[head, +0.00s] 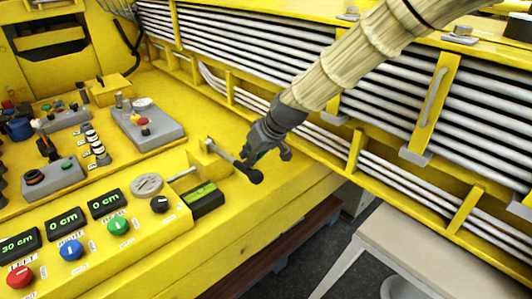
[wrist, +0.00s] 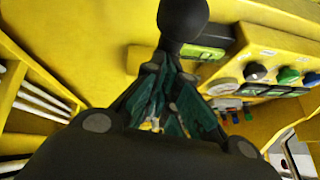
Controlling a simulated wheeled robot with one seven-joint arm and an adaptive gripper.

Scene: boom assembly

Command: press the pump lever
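My gripper (head: 250,158) is at the rod just short of the knob, coming from the upper right. In the wrist view the knob (wrist: 183,18) is at the top, just past my fingertips (wrist: 166,66), which close together on the lever's neck. The fingers and knob hide most of the rod in that view.
The yellow console carries a green-lit display box (head: 203,197), a black knob (head: 159,204), coloured buttons (head: 117,225) and a grey box with a red button (head: 145,126). A yellow frame with white rails (head: 395,178) runs along the right. A pale bench (head: 425,240) stands lower right.

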